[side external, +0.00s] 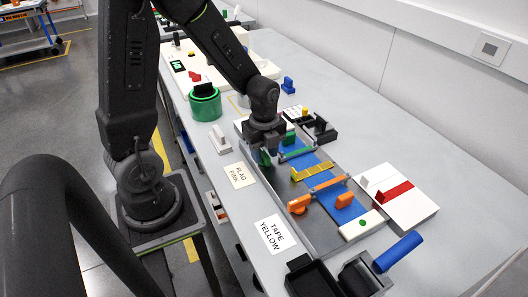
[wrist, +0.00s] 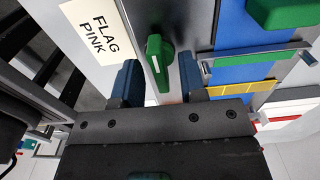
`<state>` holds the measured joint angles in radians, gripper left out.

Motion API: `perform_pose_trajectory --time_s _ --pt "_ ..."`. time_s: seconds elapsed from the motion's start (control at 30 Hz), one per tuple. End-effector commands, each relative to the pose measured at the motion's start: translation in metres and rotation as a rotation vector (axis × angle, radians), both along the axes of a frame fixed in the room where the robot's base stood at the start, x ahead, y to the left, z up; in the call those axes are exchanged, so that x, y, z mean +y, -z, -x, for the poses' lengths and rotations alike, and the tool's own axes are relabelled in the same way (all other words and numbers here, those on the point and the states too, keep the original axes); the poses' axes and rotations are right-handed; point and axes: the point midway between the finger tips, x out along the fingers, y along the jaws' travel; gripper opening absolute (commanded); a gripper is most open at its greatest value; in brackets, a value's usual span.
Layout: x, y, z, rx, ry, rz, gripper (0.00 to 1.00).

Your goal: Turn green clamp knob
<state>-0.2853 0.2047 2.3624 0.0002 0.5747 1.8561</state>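The green clamp knob (wrist: 154,54) is an elongated handle on the grey fixture edge, pointing roughly along the wrist view's vertical. It shows in part in the side view (side external: 264,158), just below my gripper. My gripper (wrist: 160,78) has its two blue fingers apart, one at each side of the knob's lower end in the picture. Gaps show between fingers and knob; I cannot tell the height between them. In the side view my gripper (side external: 265,147) points down over the fixture's far-left end. The green-ended clamp bar (wrist: 254,64) crosses the blue strip (wrist: 235,35) beside the knob.
A green block (wrist: 285,12) sits across the strip. Nearer are a yellow clamp bar (side external: 311,171) and an orange knob (side external: 299,204). A "FLAG PINK" card (side external: 239,175) and a "TAPE YELLOW" card (side external: 276,234) lie beside the fixture. A green cylinder (side external: 205,106) stands behind.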

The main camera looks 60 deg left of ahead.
Motion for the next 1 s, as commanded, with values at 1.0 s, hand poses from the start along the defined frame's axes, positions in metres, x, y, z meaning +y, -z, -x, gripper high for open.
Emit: perform_pose_trajectory --time_s 1.0 --pt "0.0 0.0049 0.0001 0.0 -0.005 0.0 0.0"
